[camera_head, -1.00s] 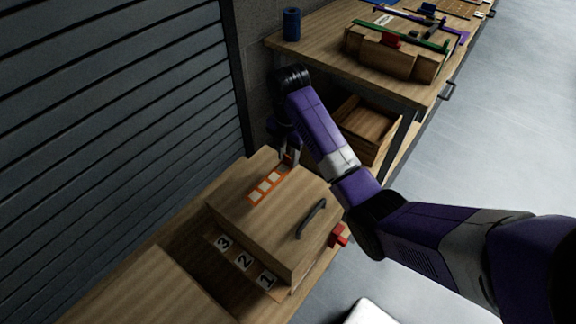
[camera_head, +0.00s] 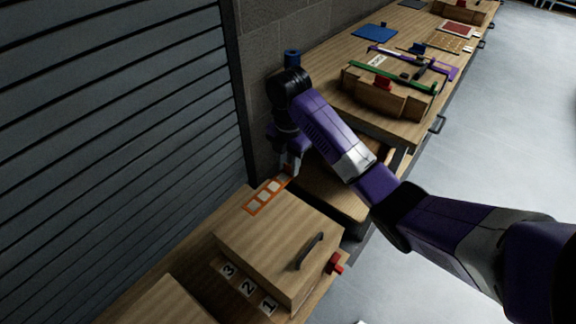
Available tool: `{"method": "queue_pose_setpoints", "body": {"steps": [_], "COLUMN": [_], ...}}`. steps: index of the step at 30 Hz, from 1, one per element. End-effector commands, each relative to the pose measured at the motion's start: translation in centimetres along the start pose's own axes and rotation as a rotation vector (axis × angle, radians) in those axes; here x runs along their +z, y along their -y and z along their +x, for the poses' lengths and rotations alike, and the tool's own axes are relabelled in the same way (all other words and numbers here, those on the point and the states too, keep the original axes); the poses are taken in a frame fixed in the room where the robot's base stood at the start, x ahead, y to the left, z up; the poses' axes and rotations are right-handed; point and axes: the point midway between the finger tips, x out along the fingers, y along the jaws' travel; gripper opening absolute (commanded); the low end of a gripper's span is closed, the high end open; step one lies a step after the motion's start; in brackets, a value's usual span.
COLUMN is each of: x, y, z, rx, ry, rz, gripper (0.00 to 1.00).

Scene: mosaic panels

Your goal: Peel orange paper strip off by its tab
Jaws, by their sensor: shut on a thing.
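The orange paper strip (camera_head: 265,197) is a narrow frame with several square windows. It shows over the back left edge of the wooden box lid (camera_head: 275,238), and it looks lifted off the lid, though the height is hard to judge. My gripper (camera_head: 289,172) is at the strip's far end, pointing down, shut on the strip there. The fingers hide the tab.
The box has a dark handle (camera_head: 311,250), a red block (camera_head: 334,263) at its right side and number tiles (camera_head: 248,288) in front. A grey slatted shutter (camera_head: 120,130) stands close on the left. A bench (camera_head: 400,128) with a green-railed wooden box stands behind.

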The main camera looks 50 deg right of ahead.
Motion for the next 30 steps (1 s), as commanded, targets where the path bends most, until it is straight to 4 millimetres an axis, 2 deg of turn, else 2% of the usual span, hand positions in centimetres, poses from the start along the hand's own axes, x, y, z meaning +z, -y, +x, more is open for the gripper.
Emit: {"method": "queue_pose_setpoints", "body": {"steps": [30], "x": [0.1], "y": [0.2], "z": [-2.7], "rx": [-0.004], "ry": [0.001], "rz": [0.000], "gripper": [0.00]}}
